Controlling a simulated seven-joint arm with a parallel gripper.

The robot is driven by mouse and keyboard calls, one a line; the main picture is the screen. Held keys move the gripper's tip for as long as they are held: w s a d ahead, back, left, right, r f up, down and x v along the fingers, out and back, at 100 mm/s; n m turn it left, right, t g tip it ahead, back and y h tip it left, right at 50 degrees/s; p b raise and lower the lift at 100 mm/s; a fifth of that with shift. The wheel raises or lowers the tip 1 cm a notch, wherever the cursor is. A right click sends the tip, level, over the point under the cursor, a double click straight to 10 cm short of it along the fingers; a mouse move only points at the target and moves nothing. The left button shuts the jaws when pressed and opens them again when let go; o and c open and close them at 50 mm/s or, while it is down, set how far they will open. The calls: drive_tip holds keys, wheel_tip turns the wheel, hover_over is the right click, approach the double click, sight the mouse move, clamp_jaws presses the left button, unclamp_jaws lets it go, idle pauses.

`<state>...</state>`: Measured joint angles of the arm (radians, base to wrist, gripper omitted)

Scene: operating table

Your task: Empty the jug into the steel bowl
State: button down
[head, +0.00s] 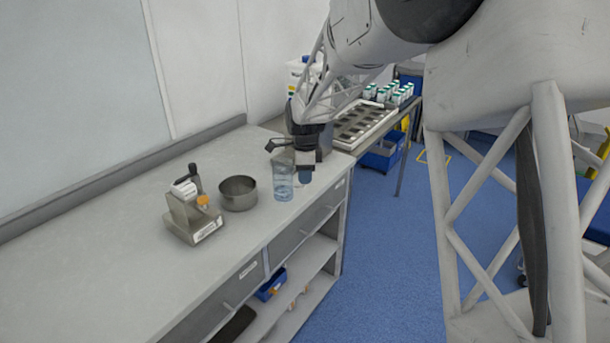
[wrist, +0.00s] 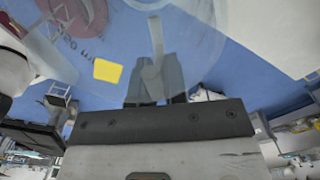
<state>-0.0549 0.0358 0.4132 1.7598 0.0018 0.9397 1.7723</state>
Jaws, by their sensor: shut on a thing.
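The clear jug (head: 283,182) is upright near the counter's front edge, to the right of the steel bowl (head: 238,194). My gripper (head: 302,164) is at the jug's right side, shut on it. In the wrist view the fingers (wrist: 155,82) close on a pale strip that looks like the jug's handle, and the see-through jug (wrist: 190,35) fills the upper part. I cannot tell whether the jug's base touches the counter. The bowl is open at the top, stands apart from the jug and looks empty, though its bottom is partly hidden.
A metal device (head: 190,212) with a dark lever stands left of the bowl. The counter's left part (head: 100,255) is clear. Behind my arm, a tray (head: 362,125) and several green-capped bottles (head: 390,93) sit on another table. A blue bin (head: 382,155) is below.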

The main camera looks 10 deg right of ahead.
drive_tip(key=shift+w, duration=0.1)
idle(0.5)
drive_tip(key=w+d+r+n, duration=0.1)
drive_tip(key=w+r+n, duration=0.1)
drive_tip(key=w+n, duration=0.45)
drive_tip(key=w+d+r+n, duration=0.2)
drive_tip(key=w+n, duration=0.2)
drive_tip(key=n, duration=0.6)
drive_tip(key=shift+n, duration=0.75)
drive_tip(key=w+a+f, duration=0.2)
drive_tip(key=w+a, duration=0.2)
drive_tip(key=w+a+f, duration=0.3)
drive_tip(key=w+a, duration=0.2)
drive_tip(key=w+a+f, duration=0.2)
drive_tip(key=w+a, duration=0.3)
drive_tip(key=shift+w+a+f, duration=0.15)
drive_tip(key=shift+w+f, duration=0.05)
drive_tip(key=shift+w, duration=0.05)
drive_tip(key=shift+a, duration=0.1)
